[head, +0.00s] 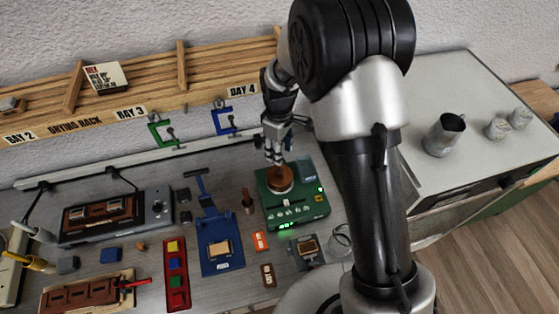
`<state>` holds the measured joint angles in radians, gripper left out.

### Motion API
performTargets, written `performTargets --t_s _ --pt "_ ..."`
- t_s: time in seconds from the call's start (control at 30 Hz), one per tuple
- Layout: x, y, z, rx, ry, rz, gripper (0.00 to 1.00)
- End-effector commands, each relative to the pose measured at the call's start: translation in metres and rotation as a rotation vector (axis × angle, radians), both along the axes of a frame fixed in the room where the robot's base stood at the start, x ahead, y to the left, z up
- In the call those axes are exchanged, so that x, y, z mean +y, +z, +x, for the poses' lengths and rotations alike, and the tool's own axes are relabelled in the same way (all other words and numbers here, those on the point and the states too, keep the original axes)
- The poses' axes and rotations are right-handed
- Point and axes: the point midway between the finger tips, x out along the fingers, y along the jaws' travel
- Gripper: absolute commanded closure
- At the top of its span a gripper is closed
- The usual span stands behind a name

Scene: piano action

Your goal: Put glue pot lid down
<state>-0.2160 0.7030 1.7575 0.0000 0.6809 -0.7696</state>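A green device (295,205) with lit indicators stands on the bench at center right. A round copper-brown piece (281,180), which looks like the glue pot's top or lid, is on or just above it. My gripper (275,157) points down directly over this brown piece, its fingers close together at the top of it. I cannot tell whether the fingers grip a knob or only hover there, nor whether the lid is separate from the pot. The pot's inside is hidden.
The drying rack (150,75) runs behind.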

Motion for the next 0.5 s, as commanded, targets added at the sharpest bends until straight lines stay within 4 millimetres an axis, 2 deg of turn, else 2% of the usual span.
performTargets --t_s 0.03,0.2,0.3,0.5 --pt "0.0 0.014 0.001 -0.004 0.0 0.001 0.62" --pt "0.0 0.043 0.0 -0.001 0.0 0.0 0.62" --pt "0.0 0.054 0.0 -0.001 0.0 0.0 0.62" --pt "0.0 0.061 0.0 0.0 0.0 0.0 0.62"
